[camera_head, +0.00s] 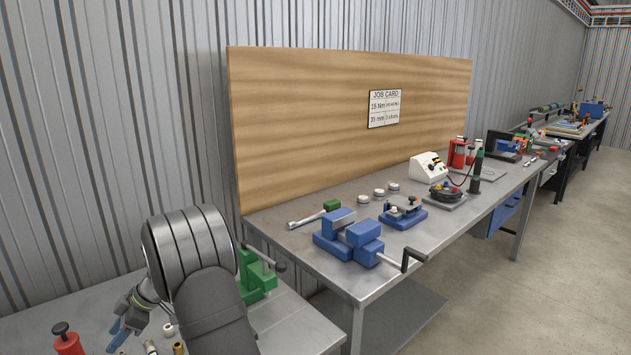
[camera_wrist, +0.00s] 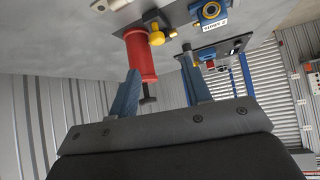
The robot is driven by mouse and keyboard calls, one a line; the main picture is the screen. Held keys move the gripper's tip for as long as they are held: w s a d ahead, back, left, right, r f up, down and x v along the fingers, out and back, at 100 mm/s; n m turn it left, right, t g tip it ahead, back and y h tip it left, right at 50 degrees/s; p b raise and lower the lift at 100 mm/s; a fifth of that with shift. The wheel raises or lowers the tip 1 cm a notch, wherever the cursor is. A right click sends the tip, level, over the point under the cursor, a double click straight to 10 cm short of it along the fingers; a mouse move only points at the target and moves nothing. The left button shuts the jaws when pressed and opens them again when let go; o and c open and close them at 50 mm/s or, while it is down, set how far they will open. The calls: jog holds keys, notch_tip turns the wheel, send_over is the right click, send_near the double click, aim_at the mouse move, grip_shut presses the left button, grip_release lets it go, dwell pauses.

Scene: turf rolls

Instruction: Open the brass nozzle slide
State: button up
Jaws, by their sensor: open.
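My gripper (camera_wrist: 162,80) is open in the wrist view, its two blue fingers apart with nothing held between them. A yellow, brass-coloured fitting (camera_wrist: 156,38) shows beyond the fingertips, beside a red cylinder with a black knob (camera_wrist: 138,58). In the head view my gripper (camera_head: 120,330) is at the lower left, partly hidden by my arm, right of the red cylinder (camera_head: 68,343). Small brass-coloured parts (camera_head: 178,348) show at the bottom edge there. I cannot tell which part is the nozzle slide, or its position.
A green clamp-like device (camera_head: 256,276) stands behind my arm. A blue vise (camera_head: 348,238) with a crank sits on the long metal bench (camera_head: 290,236) to the right. A wooden board (camera_head: 300,130) backs that bench. A blue-framed, labelled fixture (camera_wrist: 210,12) shows in the wrist view.

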jog(key=x, duration=1)
jog(key=shift+s+a+f, duration=0.15)
jog(key=shift+f, duration=0.05)
jog(key=v, duration=1.7)
jog(key=s+a+r+t+h, duration=0.2)
jog(key=a+r+h, duration=0.2)
jog(key=r, duration=0.1)
jog(key=x, duration=1)
jog(key=shift+a+f, duration=0.25)
jog(key=shift+a, duration=0.05)
jog(key=shift+s, duration=0.15)
